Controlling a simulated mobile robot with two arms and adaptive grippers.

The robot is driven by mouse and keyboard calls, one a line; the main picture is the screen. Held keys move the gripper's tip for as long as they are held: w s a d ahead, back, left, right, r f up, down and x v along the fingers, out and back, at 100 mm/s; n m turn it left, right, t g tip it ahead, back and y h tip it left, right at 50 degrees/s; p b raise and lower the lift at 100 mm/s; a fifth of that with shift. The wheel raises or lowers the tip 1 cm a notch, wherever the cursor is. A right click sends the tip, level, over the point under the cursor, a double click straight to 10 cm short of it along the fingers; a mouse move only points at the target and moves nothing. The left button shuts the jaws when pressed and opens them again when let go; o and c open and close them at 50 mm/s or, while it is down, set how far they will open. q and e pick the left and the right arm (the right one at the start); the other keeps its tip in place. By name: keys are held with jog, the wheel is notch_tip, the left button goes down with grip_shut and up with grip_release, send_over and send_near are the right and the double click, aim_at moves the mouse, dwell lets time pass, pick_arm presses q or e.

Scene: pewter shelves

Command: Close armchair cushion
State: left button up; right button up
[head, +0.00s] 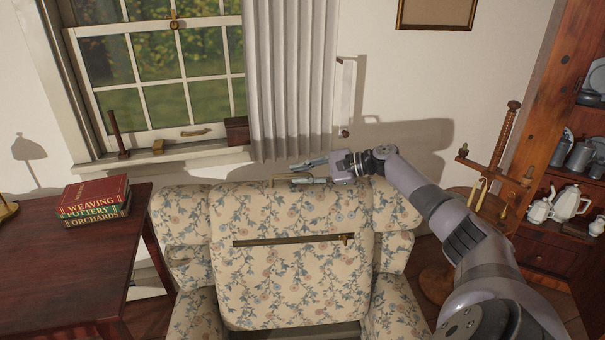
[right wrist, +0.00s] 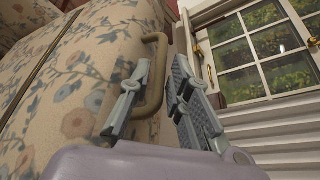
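The armchair (head: 185,235) is covered in cream floral cloth. Its large cushion panel (head: 275,285) stands upright in the middle, with a dark zip-like strip (head: 285,241) across it and a brass tab at the strip's right end. A tan loop handle (right wrist: 157,85) stands at the panel's top edge. My right gripper (head: 303,174) is at the top of the panel. In the right wrist view my right gripper (right wrist: 162,75) is open, its fingers on either side of the handle; I cannot tell whether they touch it. My left gripper is not in view.
A dark red table (head: 80,265) with stacked books (head: 95,200) stands left. A window (head: 165,80) and a pale curtain (head: 290,75) are behind the chair. A round wooden stand (head: 440,285) and a cabinet with teapots (head: 570,205) are at the right.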

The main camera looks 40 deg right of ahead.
jog(key=shift+c, duration=0.4)
grip_shut()
